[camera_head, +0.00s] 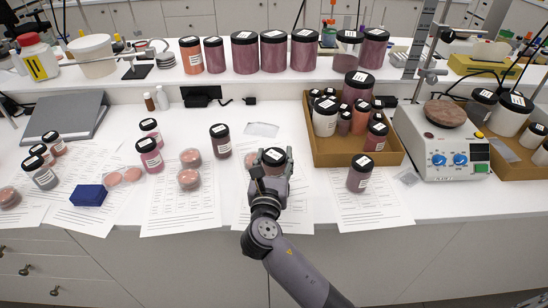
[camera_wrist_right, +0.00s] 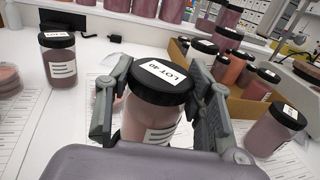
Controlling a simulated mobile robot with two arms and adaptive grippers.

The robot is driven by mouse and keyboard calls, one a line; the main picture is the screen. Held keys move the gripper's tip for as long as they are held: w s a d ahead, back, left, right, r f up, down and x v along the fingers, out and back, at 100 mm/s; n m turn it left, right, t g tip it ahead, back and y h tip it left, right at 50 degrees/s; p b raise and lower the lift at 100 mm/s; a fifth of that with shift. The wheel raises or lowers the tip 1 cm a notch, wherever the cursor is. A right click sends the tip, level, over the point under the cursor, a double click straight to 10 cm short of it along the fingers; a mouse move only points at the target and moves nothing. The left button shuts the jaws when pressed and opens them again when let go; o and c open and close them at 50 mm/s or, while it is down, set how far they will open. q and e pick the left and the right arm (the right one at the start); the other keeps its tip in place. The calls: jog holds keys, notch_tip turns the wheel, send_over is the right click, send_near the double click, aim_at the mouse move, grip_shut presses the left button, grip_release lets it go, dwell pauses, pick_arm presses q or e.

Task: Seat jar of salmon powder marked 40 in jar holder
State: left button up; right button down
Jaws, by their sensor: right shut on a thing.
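The jar of salmon powder (camera_head: 273,155) has a black lid with a white label. In the right wrist view the jar (camera_wrist_right: 150,118) shows dusty pink powder, and its lid label reads "LOT 40". My right gripper (camera_head: 270,168) is shut on it, with one finger on each side below the lid. The jar is upright over a paper sheet at the front of the bench; its base is hidden, so I cannot tell whether it touches. I cannot make out a jar holder for certain. My left gripper is not in view.
A cardboard tray (camera_head: 388,158) of several jars stands to the right, with a loose jar (camera_head: 360,172) before it. Another dark-lidded jar (camera_head: 220,140) stands left of the gripper, near stacked petri dishes (camera_head: 189,179). A hotplate (camera_head: 440,145) is further right.

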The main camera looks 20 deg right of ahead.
jog(key=shift+f+b, duration=0.9)
jog(key=shift+f, duration=0.9)
jog(key=c, duration=0.7)
grip_release()
jog(key=v, duration=1.2)
